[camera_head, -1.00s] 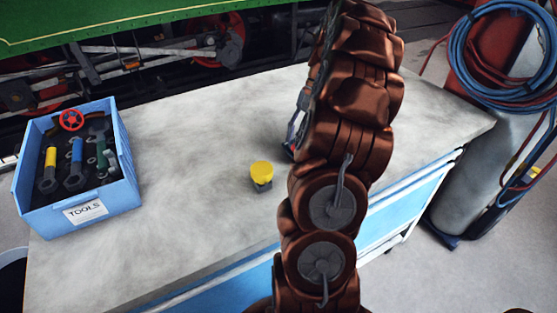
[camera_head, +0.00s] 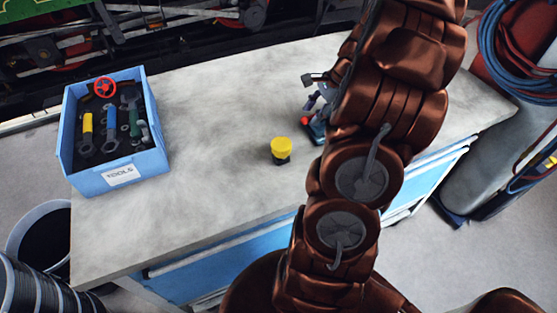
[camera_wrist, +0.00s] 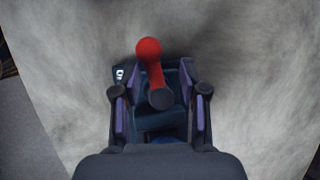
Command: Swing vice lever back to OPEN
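The vice (camera_wrist: 175,78) is a small dark blue body on the bench in the wrist view. In the head view the vice (camera_head: 317,131) is partly hidden behind my arm. Its lever (camera_wrist: 149,56) is red with a round knob and points up and slightly left from a dark round pivot end. White letters, partly hidden, show on the vice's left edge. My gripper (camera_wrist: 161,91) is open, with one finger on each side of the lever's pivot end. No contact with the lever is visible. In the head view my gripper (camera_head: 321,94) is above the vice.
The grey bench (camera_head: 215,190) is mostly clear. A yellow-topped knob (camera_head: 281,149) stands left of the vice. A blue TOOLS bin (camera_head: 120,177) sits at the left. Blue hoses (camera_head: 508,68) hang beyond the bench's right end.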

